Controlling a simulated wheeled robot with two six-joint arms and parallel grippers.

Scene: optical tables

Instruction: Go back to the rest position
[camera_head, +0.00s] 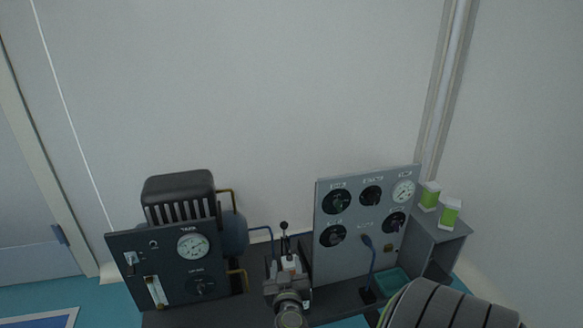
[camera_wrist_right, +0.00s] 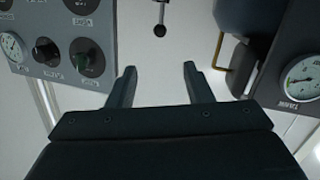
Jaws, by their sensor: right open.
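My right gripper (camera_head: 288,254) is in the lower middle of the head view, between two instrument panels. In the right wrist view its two fingers (camera_wrist_right: 158,82) stand apart with nothing between them. A small black ball-ended lever (camera_head: 284,232) shows just past the gripper; in the wrist view the lever (camera_wrist_right: 160,28) is at the top, clear of the fingers. My left gripper is not in view.
A dark panel (camera_head: 140,262) with a tank gauge (camera_head: 192,246) stands left, a black ribbed unit (camera_head: 178,190) behind it. A grey panel (camera_head: 326,262) with dials stands right. Two green-white boxes (camera_head: 430,196) (camera_head: 450,212) sit on a grey shelf unit (camera_head: 440,236). The wall above is bare.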

